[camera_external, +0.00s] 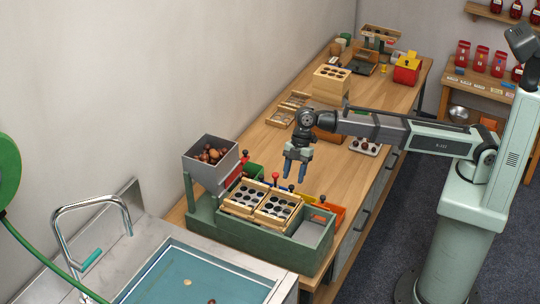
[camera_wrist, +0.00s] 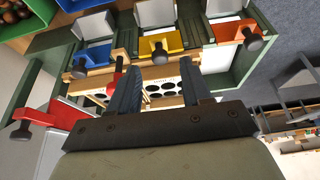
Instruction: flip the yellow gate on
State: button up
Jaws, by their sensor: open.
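The yellow gate (camera_wrist: 150,44) shows in the wrist view as a small yellow plate with a dark round knob, at the middle of a row of gates. In the outside view a small yellow piece (camera_external: 307,198) shows at the sorter's right side, partly hidden. My gripper (camera_wrist: 158,66) is open and empty, its two blue fingers spread apart with the yellow gate just beyond and between their tips. In the outside view my gripper (camera_external: 294,173) hangs fingers down above the sorter (camera_external: 262,249). I cannot tell the exact gap to the gate.
A blue gate (camera_wrist: 80,65) lies left of the yellow one and an orange gate (camera_wrist: 230,33) right of it. A red lever (camera_wrist: 67,113) stands at the left. Wooden trays with dark holes (camera_external: 241,208) sit on the sorter. A grey hopper (camera_external: 208,170) holds chestnuts.

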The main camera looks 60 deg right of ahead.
jog(key=v, duration=1.1)
jog(key=shift+r, duration=0.25)
